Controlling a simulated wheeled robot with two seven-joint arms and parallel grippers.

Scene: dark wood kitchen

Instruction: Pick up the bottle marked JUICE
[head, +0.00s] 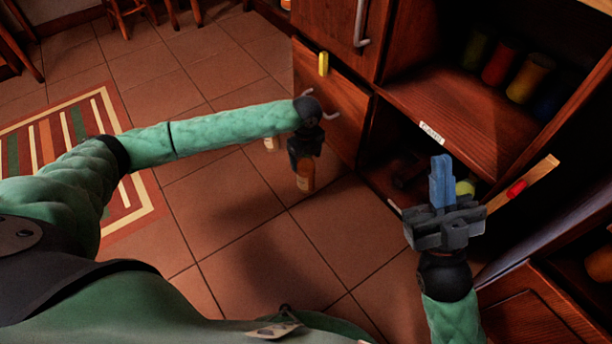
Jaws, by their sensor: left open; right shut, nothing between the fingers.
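An amber bottle (306,176) with an orange label shows just below my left gripper (303,152), over the tiled floor. The gripper is open and its dark fingers overlap the bottle's top; I cannot tell whether they touch it. A second, paler bottle (270,145) is mostly hidden behind my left forearm. I cannot read JUICE on either bottle. My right gripper (442,180), with blue fingers, is shut and empty in front of the open cabinet at right.
An open wooden cabinet (450,115) holds several coloured jars (530,78) on its upper shelf. Its lower compartment is dark, with a yellow-green round thing (465,187). Floor tiles (240,240) are clear at centre; a striped rug (80,150) lies left.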

